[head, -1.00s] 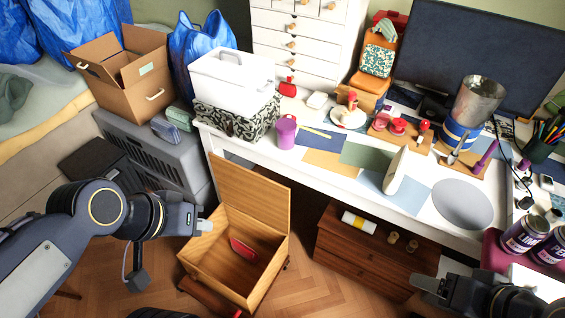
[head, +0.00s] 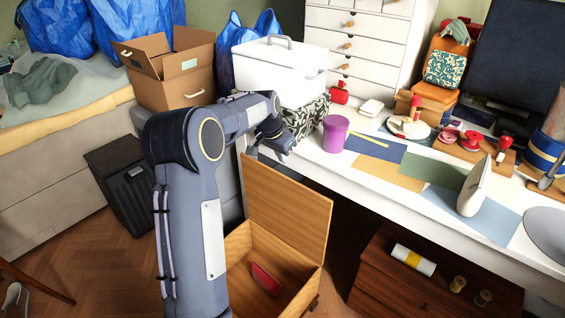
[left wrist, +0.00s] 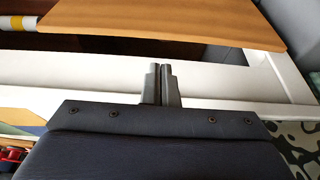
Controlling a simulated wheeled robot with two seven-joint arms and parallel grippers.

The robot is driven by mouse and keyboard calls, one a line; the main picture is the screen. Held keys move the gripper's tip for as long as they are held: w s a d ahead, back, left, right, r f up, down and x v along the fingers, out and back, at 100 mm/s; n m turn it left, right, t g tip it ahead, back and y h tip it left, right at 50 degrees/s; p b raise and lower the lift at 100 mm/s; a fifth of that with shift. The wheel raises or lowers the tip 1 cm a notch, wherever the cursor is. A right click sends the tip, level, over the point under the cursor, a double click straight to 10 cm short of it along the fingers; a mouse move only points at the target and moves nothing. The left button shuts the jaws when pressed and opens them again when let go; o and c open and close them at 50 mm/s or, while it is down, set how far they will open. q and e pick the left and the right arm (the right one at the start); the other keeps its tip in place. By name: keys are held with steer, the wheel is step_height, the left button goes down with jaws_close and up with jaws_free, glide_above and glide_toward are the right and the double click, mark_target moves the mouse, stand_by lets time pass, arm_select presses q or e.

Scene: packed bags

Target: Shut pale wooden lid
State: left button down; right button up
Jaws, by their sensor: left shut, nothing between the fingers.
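The pale wooden lid (head: 288,207) stands raised at the back of an open wooden box (head: 300,298) on the floor. A red item (head: 265,278) lies inside the box. My left gripper (head: 251,152) is shut and empty, near the lid's upper left corner and by the desk edge. In the left wrist view a wooden panel, seemingly the lid (left wrist: 180,22), lies beyond the shut fingertips (left wrist: 161,68), with a visible gap. My left arm covers the box's left part in the head view. My right gripper is out of view.
The white desk (head: 360,185) runs behind and right of the lid. A patterned box (head: 305,122) with a white case (head: 275,65) stands at its left end. A dark brown cabinet (head: 420,280) stands right of the box. A dark bin (head: 125,185) stands left.

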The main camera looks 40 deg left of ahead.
arm_select(q)
steer(key=b+x, duration=0.1)
steer(key=x, duration=0.6)
steer(key=shift+f+b, duration=0.25)
steer(key=shift+b, duration=0.05)
